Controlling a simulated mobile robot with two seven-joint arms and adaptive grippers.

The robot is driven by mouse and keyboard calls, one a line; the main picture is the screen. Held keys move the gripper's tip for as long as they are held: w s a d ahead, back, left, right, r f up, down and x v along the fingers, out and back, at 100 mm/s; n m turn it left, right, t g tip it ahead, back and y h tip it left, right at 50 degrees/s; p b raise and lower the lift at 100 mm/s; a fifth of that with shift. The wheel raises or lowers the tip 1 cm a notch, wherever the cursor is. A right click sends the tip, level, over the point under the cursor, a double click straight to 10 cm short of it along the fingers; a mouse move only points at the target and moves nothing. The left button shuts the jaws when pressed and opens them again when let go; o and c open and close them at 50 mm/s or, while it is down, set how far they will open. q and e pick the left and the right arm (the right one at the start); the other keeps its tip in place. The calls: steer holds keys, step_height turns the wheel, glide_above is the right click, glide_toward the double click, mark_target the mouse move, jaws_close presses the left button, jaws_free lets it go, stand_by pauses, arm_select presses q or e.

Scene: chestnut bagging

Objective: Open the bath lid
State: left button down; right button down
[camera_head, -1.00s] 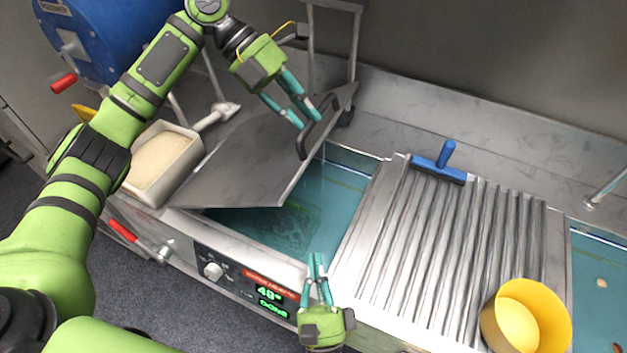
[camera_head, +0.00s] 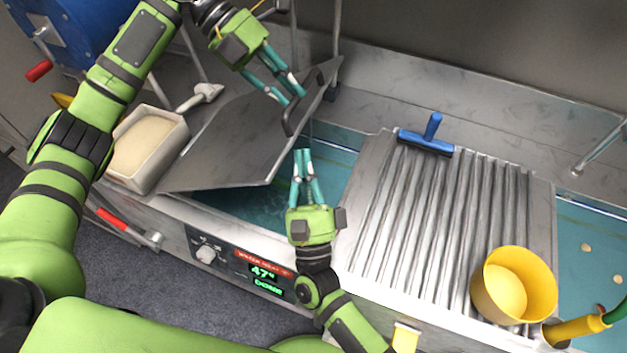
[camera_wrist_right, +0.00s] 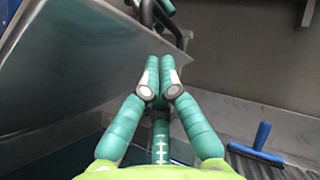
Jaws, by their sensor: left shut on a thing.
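The bath lid (camera_head: 232,140) is a grey metal plate, tilted up over the left part of the water bath (camera_head: 243,203), with water showing below its near right edge. Its dark handle (camera_head: 313,92) is at the upper right edge. My left gripper (camera_head: 288,98) is shut on the handle. My right gripper (camera_head: 302,155) is over the bath's opening, just right of the lid's edge, its fingers together and empty. In the right wrist view, the lid (camera_wrist_right: 85,75) fills the upper left, and the right fingertips (camera_wrist_right: 158,75) point toward the handle area.
A ribbed metal drainboard (camera_head: 420,220) lies right of the bath, with a blue squeegee (camera_head: 427,142) at its back and a yellow cup (camera_head: 512,285) at its front. A white-filled bin (camera_head: 147,150) stands left of the lid. A faucet (camera_head: 600,150) is at far right.

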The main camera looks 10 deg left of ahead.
mark_target(292, 145)
steer(key=shift+a+r, duration=0.25)
steer(key=shift+r, duration=0.15)
arm_select(q)
steer(key=shift+s, duration=0.15)
arm_select(e)
steer(key=shift+a+r, duration=0.4)
steer(key=shift+r, duration=0.25)
steer(key=shift+a+r, duration=0.35)
steer(key=shift+r, duration=0.25)
arm_select(q)
steer(key=shift+s+d+f, duration=0.1)
steer(key=shift+f, duration=0.05)
arm_select(e)
steer(key=shift+a+r, duration=0.15)
steer(key=shift+r, duration=0.05)
arm_select(q)
steer(key=c, duration=1.1)
jaws_free()
arm_select(e)
steer(key=shift+w+f, duration=0.1)
steer(key=shift+f, duration=0.05)
arm_select(q)
steer(key=shift+w, duration=0.2)
arm_select(e)
steer(key=shift+d+f, duration=0.1)
steer(key=shift+d, duration=0.1)
